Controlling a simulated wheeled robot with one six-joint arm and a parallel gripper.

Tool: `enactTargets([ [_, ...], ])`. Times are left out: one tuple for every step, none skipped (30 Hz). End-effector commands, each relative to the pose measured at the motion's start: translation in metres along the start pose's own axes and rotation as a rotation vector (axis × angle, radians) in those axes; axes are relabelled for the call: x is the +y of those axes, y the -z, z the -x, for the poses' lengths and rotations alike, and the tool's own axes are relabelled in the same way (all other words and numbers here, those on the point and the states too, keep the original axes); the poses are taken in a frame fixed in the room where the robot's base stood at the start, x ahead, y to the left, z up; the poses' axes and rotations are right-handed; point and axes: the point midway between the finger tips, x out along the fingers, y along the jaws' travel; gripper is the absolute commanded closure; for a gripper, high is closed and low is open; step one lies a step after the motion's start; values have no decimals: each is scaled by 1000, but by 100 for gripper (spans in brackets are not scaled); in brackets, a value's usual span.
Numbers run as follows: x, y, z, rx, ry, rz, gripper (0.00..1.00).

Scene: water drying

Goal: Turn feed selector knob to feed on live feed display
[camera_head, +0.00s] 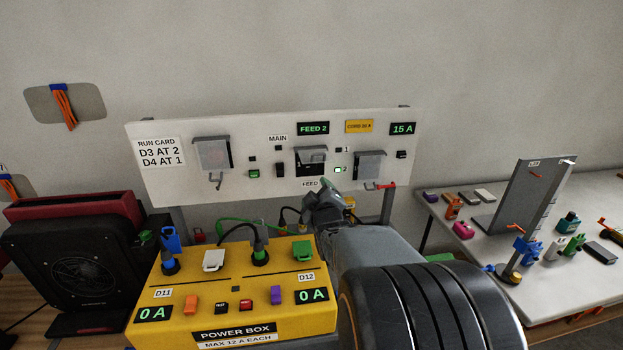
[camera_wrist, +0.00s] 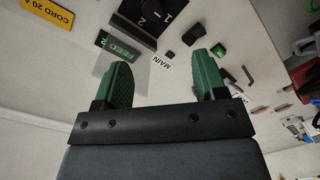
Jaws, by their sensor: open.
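The live feed display (camera_head: 313,128) reads FEED 2 in green at the top middle of the white wall panel. It also shows, rotated, in the wrist view (camera_wrist: 118,45). The feed selector knob (camera_wrist: 148,12) is black, on a dark plate marked 1 and 2, partly cut by the top edge of the wrist view. In the head view it sits in the dark selector unit (camera_head: 311,161) above the FEED label, too small to read its angle. My gripper (camera_wrist: 164,72) is open and empty, its green fingers apart, below the selector in the head view (camera_head: 328,187).
Covered units (camera_head: 212,152) flank the selector. A green lamp (camera_head: 339,169) is lit beside 2; the lamp beside 1 is dark. The yellow power box (camera_head: 230,300) with plugs and cables stands in front.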

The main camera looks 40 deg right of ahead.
Motion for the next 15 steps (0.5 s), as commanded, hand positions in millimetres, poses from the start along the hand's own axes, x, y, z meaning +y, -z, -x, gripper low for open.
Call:
enactTargets([
  [0,-6,-3,7,-19,15,35],
  [2,-6,-5,13,-28,23,35],
  [4,-6,-8,19,-37,31,35],
  [4,-6,-10,23,-41,34,35],
  [5,-6,-13,25,-44,37,35],
  [6,-5,-18,26,-46,39,35],
  [6,-5,-23,27,-47,40,35],
  [6,-5,-27,27,-47,40,35],
  [6,-4,-34,27,-46,40,35],
  [7,-4,-40,27,-46,39,35],
  [8,-3,-46,27,-46,39,35],
  [8,-3,-54,27,-45,39,35],
  [8,-3,-60,27,-45,39,35],
  [8,-3,-66,27,-45,38,35],
  [9,-2,-74,27,-45,38,35],
])
